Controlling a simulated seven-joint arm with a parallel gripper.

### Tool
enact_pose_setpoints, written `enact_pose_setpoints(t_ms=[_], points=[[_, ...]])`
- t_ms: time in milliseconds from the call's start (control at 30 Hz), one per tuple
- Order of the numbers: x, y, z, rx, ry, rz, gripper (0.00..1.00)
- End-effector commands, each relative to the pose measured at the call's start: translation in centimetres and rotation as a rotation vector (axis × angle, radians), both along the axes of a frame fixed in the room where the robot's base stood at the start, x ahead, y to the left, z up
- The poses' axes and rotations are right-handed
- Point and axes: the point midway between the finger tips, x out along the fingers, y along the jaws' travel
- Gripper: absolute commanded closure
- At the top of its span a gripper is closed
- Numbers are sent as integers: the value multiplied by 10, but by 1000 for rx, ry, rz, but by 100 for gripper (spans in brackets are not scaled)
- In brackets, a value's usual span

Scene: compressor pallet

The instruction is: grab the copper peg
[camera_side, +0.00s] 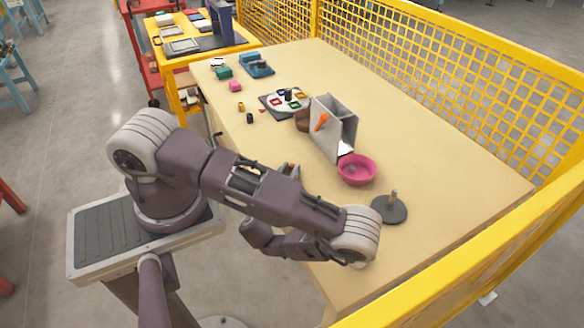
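A short peg (394,195) with a brownish, copper-like tone stands upright on a dark round base (388,211) near the right end of the table. It is small in the picture, and I cannot tell its exact colour. My arm bends at the elbow in front of the near table edge, left of and below the peg. My forearm folds back to the left under the upper arm. Nothing of mine touches the peg.
A pink bowl (356,169) stands left of the peg, with a grey open box (337,124) behind it. Further left are a tray with coloured pieces (270,104) and small blocks. A yellow mesh fence (450,75) runs along the far side. The table right of the bowl is mostly clear.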

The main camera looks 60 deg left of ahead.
Motion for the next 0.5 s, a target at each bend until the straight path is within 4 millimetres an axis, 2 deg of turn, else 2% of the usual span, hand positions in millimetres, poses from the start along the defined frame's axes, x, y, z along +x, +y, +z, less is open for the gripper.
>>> enact_pose_setpoints(t_ms=[33, 67, 100, 367, 500], points=[[0, 0, 0, 0, 0, 0, 93], [0, 0, 0, 0, 0, 0, 99], [0, 0, 0, -1, -1, 0, 100], [0, 0, 0, -1, -1, 0, 100], [0, 0, 10, 0, 0, 0, 100]])
